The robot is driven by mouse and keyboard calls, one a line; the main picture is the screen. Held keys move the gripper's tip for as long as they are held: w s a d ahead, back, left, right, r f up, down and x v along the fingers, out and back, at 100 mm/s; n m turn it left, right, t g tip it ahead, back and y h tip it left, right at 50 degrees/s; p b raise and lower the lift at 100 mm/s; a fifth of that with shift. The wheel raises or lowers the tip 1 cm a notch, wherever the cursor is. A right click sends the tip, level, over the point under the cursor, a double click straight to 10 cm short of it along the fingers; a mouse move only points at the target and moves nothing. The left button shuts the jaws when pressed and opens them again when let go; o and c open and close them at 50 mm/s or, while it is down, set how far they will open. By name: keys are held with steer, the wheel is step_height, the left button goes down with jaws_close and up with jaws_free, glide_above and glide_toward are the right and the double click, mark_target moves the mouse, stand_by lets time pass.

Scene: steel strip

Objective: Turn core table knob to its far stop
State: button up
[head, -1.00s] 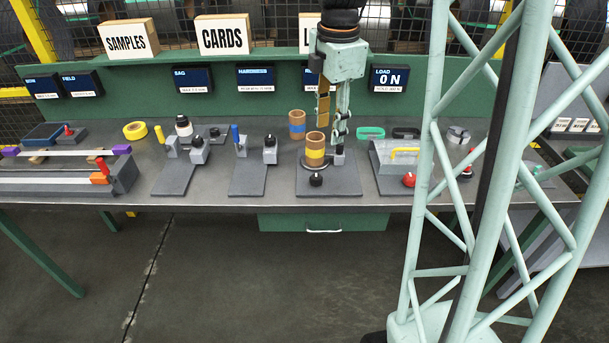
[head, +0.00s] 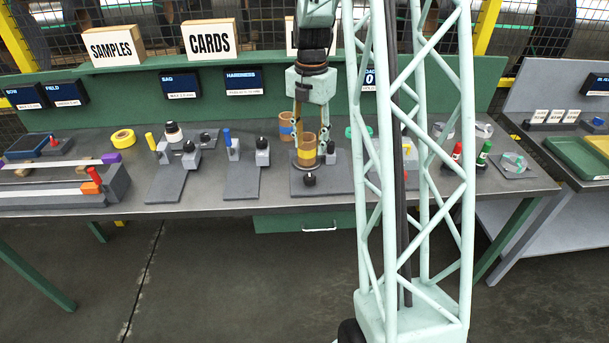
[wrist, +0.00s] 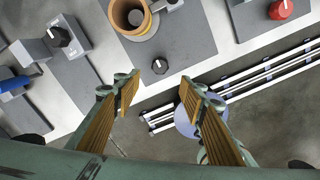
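The core table is a dark grey plate (head: 322,187) with a brown core (head: 307,152) with a yellow band standing upright on its round turntable. The core table knob (head: 309,179) is a black dial at the plate's front. In the wrist view the knob (wrist: 160,66) has a white pointer mark, and the core (wrist: 130,14) is at the top edge. My gripper (wrist: 157,86) is open and empty, its two tan-padded fingers spread apart. In the wrist picture the knob lies just beyond and between the fingertips, and no contact shows.
Another core with a blue band (head: 286,126) stands behind. A similar black knob (wrist: 58,37) is on the neighbouring fixture to the left. A red knob (wrist: 281,9) sits to the right. My lattice mast hides part of the bench in the head view.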

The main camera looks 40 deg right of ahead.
mark_target(310, 176)
steer(key=shift+f, duration=0.15)
stand_by(0.3)
steer(key=shift+f+b, duration=0.55)
steer(key=shift+f, duration=6.15)
steer(key=c, duration=0.8)
steer(key=shift+c, duration=0.2)
